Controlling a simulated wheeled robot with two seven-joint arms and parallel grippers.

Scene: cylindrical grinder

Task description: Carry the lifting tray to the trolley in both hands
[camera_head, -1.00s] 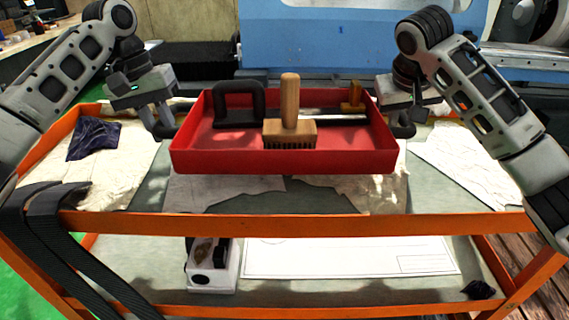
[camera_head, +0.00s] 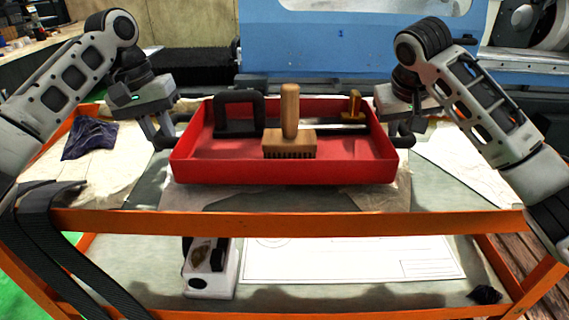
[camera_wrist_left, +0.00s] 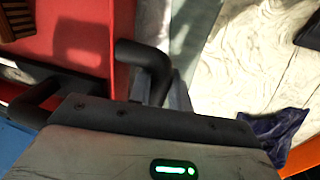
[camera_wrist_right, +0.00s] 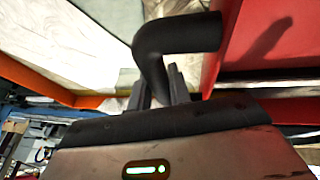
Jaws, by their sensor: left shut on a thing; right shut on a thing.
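The red lifting tray (camera_head: 285,172) is level over the top shelf of the orange trolley (camera_head: 290,222); whether it touches the shelf I cannot tell. In it are a brush (camera_head: 289,140) with an upright wooden handle, a black handled block (camera_head: 238,115) and a yellow-handled tool (camera_head: 354,105). My left gripper (camera_head: 168,135) is shut on the tray's black left handle, which shows in the left wrist view (camera_wrist_left: 148,58). My right gripper (camera_head: 400,130) is shut on the right handle, seen in the right wrist view (camera_wrist_right: 170,42).
A dark blue cloth (camera_head: 90,138) lies on paper at the shelf's left, and more paper (camera_head: 470,160) lies at the right. The lower shelf holds a white device (camera_head: 210,272) and a drawing sheet (camera_head: 345,262). The blue machine (camera_head: 345,45) stands behind.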

